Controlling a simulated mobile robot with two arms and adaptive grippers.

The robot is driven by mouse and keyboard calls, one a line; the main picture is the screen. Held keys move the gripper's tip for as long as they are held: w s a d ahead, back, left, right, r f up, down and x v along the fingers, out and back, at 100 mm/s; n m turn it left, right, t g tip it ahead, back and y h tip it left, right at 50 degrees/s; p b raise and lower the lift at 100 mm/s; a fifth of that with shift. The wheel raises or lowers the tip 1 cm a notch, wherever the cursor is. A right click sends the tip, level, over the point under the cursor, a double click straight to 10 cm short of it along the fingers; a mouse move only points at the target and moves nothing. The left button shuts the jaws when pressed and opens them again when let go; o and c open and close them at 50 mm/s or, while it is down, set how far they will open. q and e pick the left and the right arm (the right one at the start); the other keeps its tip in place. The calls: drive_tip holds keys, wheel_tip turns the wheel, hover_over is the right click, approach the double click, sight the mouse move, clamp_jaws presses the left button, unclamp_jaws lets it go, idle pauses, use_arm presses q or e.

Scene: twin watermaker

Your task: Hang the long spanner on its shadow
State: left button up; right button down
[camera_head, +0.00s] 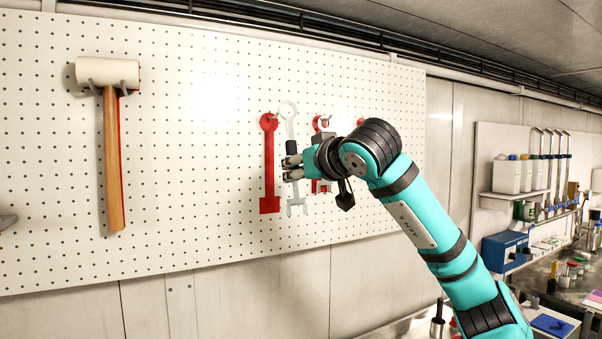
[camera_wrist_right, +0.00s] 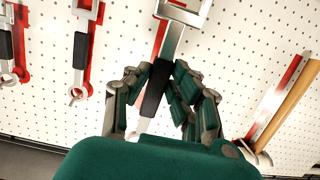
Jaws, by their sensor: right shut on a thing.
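The long spanner (camera_head: 290,128) is silver with a dark grip, a ring at its top and an open jaw at its bottom. My right gripper (camera_head: 291,168) is shut on its middle and holds it nearly upright before the pegboard (camera_head: 210,200). Its red shadow (camera_head: 269,165) shows bare just left of the spanner, with a peg near its top. In the right wrist view, the spanner (camera_wrist_right: 171,40) lies between the fingers (camera_wrist_right: 158,88), with red (camera_wrist_right: 158,36) partly hidden behind it. I cannot tell the gap to the board. My left gripper is not in view.
A mallet (camera_head: 113,160) hangs at the left of the board. Other spanners (camera_wrist_right: 82,50) hang on red shadows beside the held one, partly hidden by my right gripper in the head view. Shelves with bottles (camera_head: 507,175) and a blue box (camera_head: 504,250) are at the right.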

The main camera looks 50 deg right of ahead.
drive_tip(key=shift+w, duration=0.5)
drive_tip(key=x, duration=0.6)
drive_tip(key=shift+w+d+f+p, duration=0.2)
drive_tip(key=shift+w+d+p, duration=0.05)
drive_tip(key=shift+p, duration=0.15)
idle(0.4)
drive_tip(key=c, duration=1.1)
unclamp_jaws()
drive_tip(key=shift+o, duration=0.2)
drive_tip(key=v, duration=1.2)
